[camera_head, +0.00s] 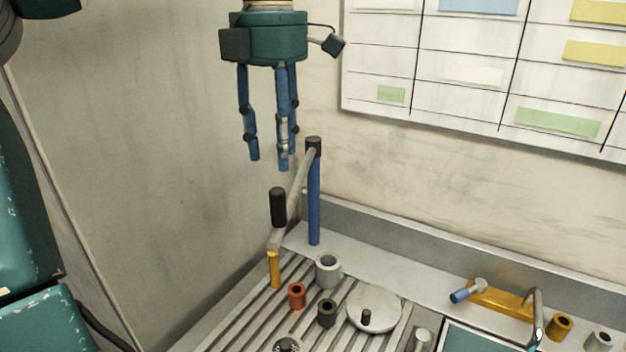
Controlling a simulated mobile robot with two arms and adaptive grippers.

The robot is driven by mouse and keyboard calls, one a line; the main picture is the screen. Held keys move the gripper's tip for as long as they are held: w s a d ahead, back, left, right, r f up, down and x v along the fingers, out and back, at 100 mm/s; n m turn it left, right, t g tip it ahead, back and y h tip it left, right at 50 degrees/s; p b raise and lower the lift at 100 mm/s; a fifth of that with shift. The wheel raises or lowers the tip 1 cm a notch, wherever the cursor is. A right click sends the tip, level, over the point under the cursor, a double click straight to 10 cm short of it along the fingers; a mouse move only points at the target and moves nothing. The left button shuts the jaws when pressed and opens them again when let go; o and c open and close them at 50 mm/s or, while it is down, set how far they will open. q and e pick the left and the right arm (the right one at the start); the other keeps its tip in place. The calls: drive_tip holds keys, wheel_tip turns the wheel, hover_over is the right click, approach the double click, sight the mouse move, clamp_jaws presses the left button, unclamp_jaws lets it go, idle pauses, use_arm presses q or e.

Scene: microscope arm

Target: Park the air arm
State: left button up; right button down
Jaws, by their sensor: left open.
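The air arm (297,190) is a grey bar on top of a blue post (315,205) with a dark cap, at the back left of the bench. The bar slopes down and forward to the left. At its free end stands a black upright grip (278,207), with a yellow cylinder (275,270) below. I cannot tell whether the yellow cylinder belongs to the arm or to the bench. My left gripper (272,160), green with blue fingers, points down, open and empty, above the black grip and apart from it. My right gripper is not in view.
The slatted bench holds a grey cup (328,270), an orange cup (297,295), a dark cup (327,312) and a round pale disc (374,311). A yellow bar (500,300) and a tap (537,315) are at right. Walls close in behind and left.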

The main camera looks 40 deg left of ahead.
sight(277, 190)
use_arm(q)
drive_tip(key=shift+r, duration=0.1)
drive_tip(key=shift+s+f, duration=0.2)
drive_tip(key=shift+f, duration=0.25)
drive_tip(key=f, duration=0.2)
drive_tip(key=shift+s+d+f+p, duration=0.1)
drive_tip(key=shift+s+f+p, duration=0.1)
drive_tip(key=shift+f+p, duration=0.2)
drive_tip(key=f, duration=0.2)
drive_tip(key=f+p, duration=0.1)
drive_tip(key=f, duration=0.3)
drive_tip(key=shift+w+f, duration=0.25)
drive_tip(key=shift+f, duration=0.2)
drive_tip(key=c, duration=0.3)
clamp_jaws()
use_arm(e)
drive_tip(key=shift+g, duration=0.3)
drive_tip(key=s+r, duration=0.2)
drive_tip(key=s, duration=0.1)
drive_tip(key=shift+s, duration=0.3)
